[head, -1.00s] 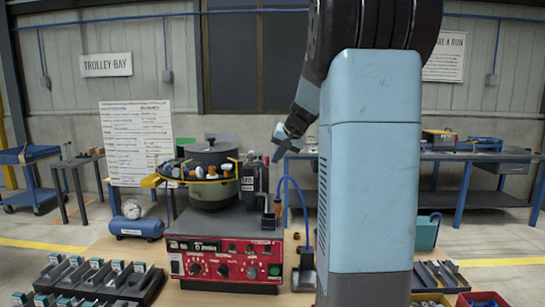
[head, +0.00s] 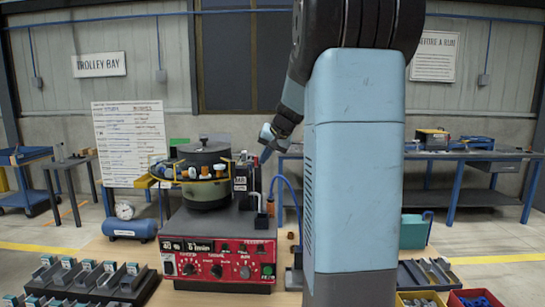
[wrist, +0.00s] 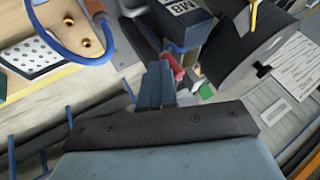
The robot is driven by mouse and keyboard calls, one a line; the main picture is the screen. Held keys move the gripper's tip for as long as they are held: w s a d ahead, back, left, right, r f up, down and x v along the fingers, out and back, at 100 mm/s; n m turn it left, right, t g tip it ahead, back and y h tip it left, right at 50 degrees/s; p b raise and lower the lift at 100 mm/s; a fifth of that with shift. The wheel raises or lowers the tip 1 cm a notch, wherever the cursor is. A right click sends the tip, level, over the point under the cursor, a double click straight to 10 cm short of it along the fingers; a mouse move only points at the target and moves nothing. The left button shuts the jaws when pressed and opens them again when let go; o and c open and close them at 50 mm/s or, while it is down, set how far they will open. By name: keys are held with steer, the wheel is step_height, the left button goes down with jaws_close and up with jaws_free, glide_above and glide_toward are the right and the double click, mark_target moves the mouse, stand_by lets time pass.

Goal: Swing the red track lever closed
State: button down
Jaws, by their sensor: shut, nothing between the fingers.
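My gripper (head: 266,153) is shut and empty, above and just right of the bowl feeder, near the top of a dark block. In the wrist view its fingers (wrist: 157,82) are together. A small red part (wrist: 174,66), which looks like the red track lever, shows just beyond and right of the fingertips; I cannot tell whether they touch it. The fingers partly cover it, and its angle is unclear.
The red control box (head: 222,262) is under the bowl. A blue hose (head: 287,181) arches right of the block. Dark part trays (head: 90,277) lie at front left. Yellow (head: 420,300) and red bins are at front right. A teal container (head: 413,232) stands behind them.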

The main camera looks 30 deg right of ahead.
steer(key=s+d+r, duration=0.3)
steer(key=s+r, duration=0.5)
steer(key=shift+s+d, duration=0.3)
steer(key=shift+d, duration=0.1)
steer(key=shift+a, duration=0.1)
